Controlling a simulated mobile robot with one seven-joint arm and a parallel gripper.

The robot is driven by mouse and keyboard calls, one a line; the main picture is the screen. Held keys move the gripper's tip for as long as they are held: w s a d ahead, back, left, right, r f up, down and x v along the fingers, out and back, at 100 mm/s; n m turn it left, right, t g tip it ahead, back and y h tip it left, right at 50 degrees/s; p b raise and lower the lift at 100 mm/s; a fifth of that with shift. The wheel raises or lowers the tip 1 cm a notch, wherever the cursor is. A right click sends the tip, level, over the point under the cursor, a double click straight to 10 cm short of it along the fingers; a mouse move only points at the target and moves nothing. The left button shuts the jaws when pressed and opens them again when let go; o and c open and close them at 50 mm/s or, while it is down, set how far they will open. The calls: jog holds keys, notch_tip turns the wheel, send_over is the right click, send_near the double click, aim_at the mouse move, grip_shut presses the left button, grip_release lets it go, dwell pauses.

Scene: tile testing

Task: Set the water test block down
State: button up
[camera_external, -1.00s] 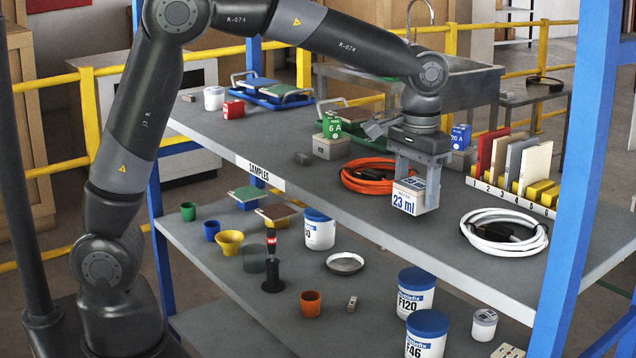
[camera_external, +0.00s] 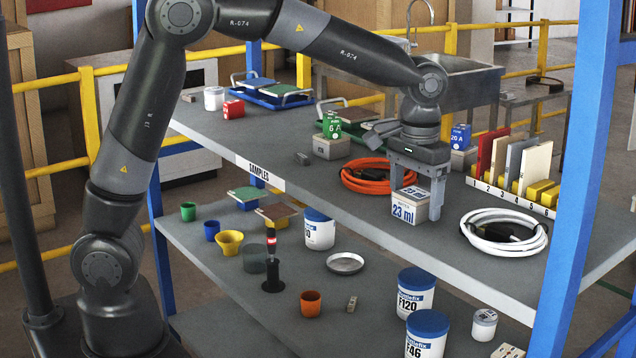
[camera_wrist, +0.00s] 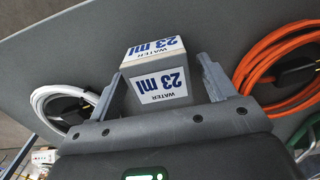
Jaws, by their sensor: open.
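The water test block (camera_external: 409,206) is a grey block with white labels reading "23 ml". It sits upright on the upper shelf (camera_external: 330,205), near the front edge. My gripper (camera_external: 413,208) is above it with its fingers pointing down, one on each side of the block. In the wrist view the block (camera_wrist: 158,88) stands between the two fingers of my gripper (camera_wrist: 160,92), its "WATER 23 ml" labels showing. The fingers are open, with a visible gap beside the block at the right finger.
An orange cable coil (camera_external: 378,176) lies to the left of the block and a white cable coil (camera_external: 503,232) to the right. A rack of upright tiles (camera_external: 515,165) stands at the right rear. Buckets and cups fill the lower shelf (camera_external: 205,265).

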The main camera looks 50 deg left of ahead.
aim_at(416, 193)
notch_tip(416, 193, up, 12)
jog(key=s+a+r+t, duration=0.1)
jog(key=s+a+r, duration=0.1)
jog(key=s+a, duration=0.5)
jog(key=s+a+f+t, duration=0.2)
jog(key=s+a+f, duration=0.2)
jog(key=s+a, duration=0.4)
jog(key=s+a+f+t, duration=0.2)
jog(key=s+a+f, duration=0.2)
jog(key=s+a, duration=0.4)
jog(key=shift+s+t, duration=0.3)
jog(key=shift+s, duration=0.45)
